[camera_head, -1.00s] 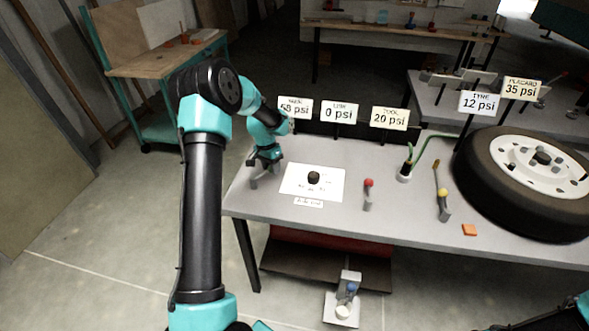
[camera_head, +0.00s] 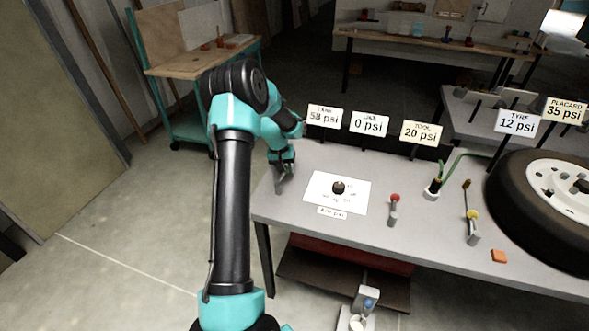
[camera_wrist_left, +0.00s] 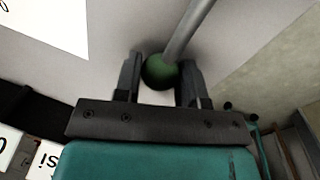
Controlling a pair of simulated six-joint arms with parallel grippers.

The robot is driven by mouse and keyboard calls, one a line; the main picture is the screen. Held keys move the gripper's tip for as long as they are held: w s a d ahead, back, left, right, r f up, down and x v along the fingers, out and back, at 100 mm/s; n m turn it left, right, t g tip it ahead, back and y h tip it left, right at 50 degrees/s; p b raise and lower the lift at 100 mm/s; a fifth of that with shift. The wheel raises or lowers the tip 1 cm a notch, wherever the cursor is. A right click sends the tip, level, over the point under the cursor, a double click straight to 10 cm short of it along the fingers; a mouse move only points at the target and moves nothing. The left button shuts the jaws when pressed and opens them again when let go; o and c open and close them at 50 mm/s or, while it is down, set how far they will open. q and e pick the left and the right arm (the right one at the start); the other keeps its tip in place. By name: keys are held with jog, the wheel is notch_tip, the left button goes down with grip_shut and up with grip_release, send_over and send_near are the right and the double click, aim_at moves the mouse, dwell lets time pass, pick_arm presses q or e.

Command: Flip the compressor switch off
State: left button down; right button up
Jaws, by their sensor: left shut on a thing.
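My left gripper (camera_head: 281,184) is at the left end of the grey bench, low over its top. In the left wrist view its two fingers (camera_wrist_left: 162,76) are on either side of a dark green ball knob (camera_wrist_left: 159,72) on a grey rod (camera_wrist_left: 190,28). The gripper is shut on this knob, which appears to be the compressor switch lever; no label on it shows. In the head view the knob is too small and hidden to make out. My right gripper is not in view.
A white panel with a black dial (camera_head: 338,187) lies right of my left gripper. Signs (camera_head: 327,117) line the back.

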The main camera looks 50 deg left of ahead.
pick_arm(q)
jog(key=shift+a, duration=0.1)
jog(key=c, duration=0.7)
grip_release()
jog(key=r, duration=0.5)
jog(key=s+a+r, duration=0.1)
jog(key=r, duration=0.5)
jog(key=s+a+r, duration=0.1)
jog(key=r, duration=0.5)
jog(key=shift+s+a+r, duration=0.1)
jog(key=shift+s+a, duration=0.1)
